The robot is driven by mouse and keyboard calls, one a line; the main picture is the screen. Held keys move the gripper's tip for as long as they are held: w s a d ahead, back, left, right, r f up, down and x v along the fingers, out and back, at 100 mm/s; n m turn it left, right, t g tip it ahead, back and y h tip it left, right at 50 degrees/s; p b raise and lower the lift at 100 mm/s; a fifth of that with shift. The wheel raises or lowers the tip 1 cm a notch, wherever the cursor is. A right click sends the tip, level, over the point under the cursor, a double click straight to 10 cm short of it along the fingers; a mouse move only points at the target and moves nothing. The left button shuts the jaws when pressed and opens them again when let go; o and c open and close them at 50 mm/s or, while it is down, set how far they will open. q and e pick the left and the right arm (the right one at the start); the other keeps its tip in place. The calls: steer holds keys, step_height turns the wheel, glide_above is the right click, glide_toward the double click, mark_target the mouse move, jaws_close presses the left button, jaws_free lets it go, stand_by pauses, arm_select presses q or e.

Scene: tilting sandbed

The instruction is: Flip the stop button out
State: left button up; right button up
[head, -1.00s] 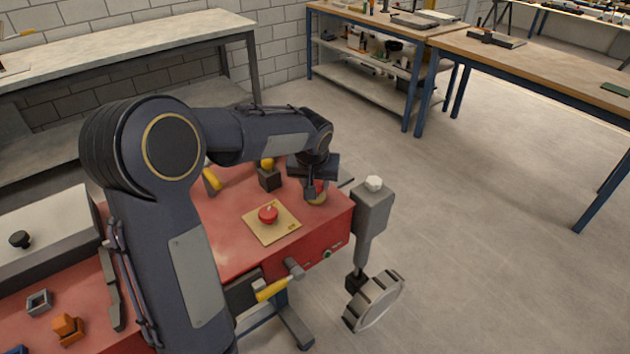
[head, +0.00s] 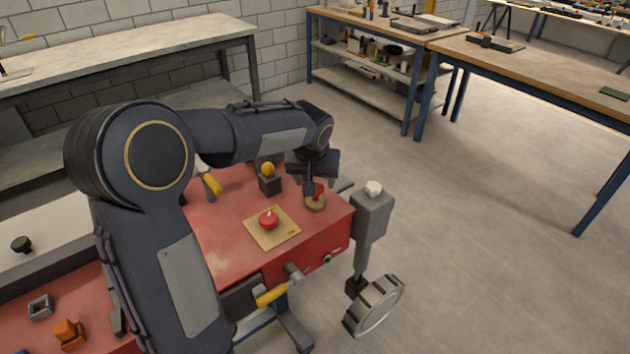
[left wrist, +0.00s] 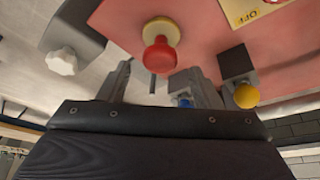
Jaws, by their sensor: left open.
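The stop button (head: 316,190) is a red mushroom head on a round yellow base, near the right corner of the red bench top. It also shows in the left wrist view, its red head (left wrist: 160,55) standing out from the yellow collar. My left gripper (head: 311,186) is right at the button in the head view, partly covering it. In the left wrist view my left gripper (left wrist: 160,84) is open, with its fingers apart on either side of the button's line and nothing held. Contact with the button cannot be told. My right gripper is not in view.
A red knob (head: 268,219) sits on a yellow plate (head: 283,238) left of the button. A yellow ball on a dark block (head: 269,182) stands behind. A grey post with a white knob (head: 373,189) and a handwheel (head: 376,306) stand at the right edge.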

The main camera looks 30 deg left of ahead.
arm_select(q)
steer(key=a+v, duration=0.1)
steer(key=v, duration=0.5)
steer(key=shift+d+r, duration=0.15)
steer(key=shift+d, duration=0.35)
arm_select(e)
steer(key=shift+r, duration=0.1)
arm_select(q)
steer(key=shift+s, duration=0.1)
steer(key=s+d+f+m+t+h+p, duration=0.1)
steer(key=s+d, duration=0.4)
steer(key=s, duration=0.7)
steer(key=s+d+f+m+h+p, duration=0.1)
steer(key=s+d+h, duration=0.3)
steer(key=s, duration=0.9)
steer(key=shift+s+d+m+t+h+p, duration=0.3)
steer(key=shift+d+m+t+p, duration=0.15)
steer(key=shift+p, duration=0.2)
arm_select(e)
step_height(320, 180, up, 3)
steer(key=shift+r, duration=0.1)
arm_select(q)
steer(key=shift+s+d+f, duration=0.1)
steer(key=shift+d, duration=0.05)
steer(key=shift+c, duration=0.2)
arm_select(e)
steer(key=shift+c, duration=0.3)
